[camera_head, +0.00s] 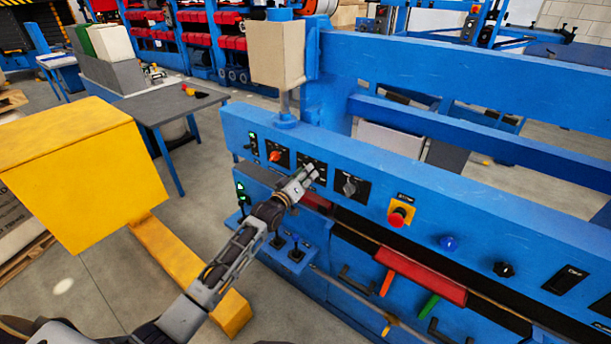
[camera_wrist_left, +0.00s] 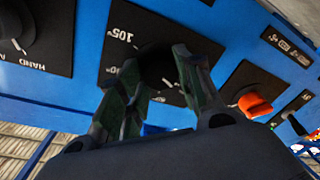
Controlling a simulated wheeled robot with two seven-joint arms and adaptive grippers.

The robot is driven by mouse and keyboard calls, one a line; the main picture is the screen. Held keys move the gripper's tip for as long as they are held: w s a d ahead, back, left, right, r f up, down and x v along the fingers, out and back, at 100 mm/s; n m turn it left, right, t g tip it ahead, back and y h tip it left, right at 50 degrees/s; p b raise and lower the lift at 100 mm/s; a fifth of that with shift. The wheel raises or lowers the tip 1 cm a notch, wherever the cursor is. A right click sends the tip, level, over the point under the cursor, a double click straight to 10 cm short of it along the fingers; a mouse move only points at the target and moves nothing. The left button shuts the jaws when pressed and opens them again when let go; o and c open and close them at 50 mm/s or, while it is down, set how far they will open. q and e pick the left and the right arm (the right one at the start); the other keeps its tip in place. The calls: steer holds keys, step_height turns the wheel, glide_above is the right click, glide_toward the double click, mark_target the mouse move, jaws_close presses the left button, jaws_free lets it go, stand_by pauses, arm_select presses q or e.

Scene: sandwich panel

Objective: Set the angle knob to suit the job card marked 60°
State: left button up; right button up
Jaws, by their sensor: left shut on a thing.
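The angle knob's black plate (camera_head: 304,158) is on the sloped front of the blue machine, between an orange knob and a grey knob. In the left wrist view the plate (camera_wrist_left: 118,22) shows a white 105° mark beside the dark knob (camera_wrist_left: 158,62). My left gripper (camera_head: 309,173) reaches the plate from below left. In the left wrist view its fingers (camera_wrist_left: 155,70) stand on either side of the knob and are shut on it. The fingers hide much of the knob, and I cannot read its pointer. No 60° job card is legible. My right gripper is not in view.
The orange knob (camera_head: 275,155) and the grey HAND knob (camera_head: 350,187) flank the angle plate. A red emergency button (camera_head: 398,216) on yellow and a blue button (camera_head: 449,243) sit farther right. Small levers (camera_head: 296,252) stand below. A yellow box (camera_head: 85,185) is at left.

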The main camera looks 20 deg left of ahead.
arm_select(q)
steer(key=shift+m, duration=0.3)
steer(key=shift+m+t, duration=0.4)
steer(key=shift+m, duration=3.8)
steer(key=shift+h, duration=0.3)
steer(key=o, duration=1)
steer(key=shift+o, duration=0.2)
steer(key=shift+s+f, duration=0.1)
steer(key=shift+s, duration=0.1)
steer(key=r+v, duration=0.1)
steer(key=v, duration=1)
steer(key=shift+s+f, duration=0.3)
steer(key=shift+f, duration=0.25)
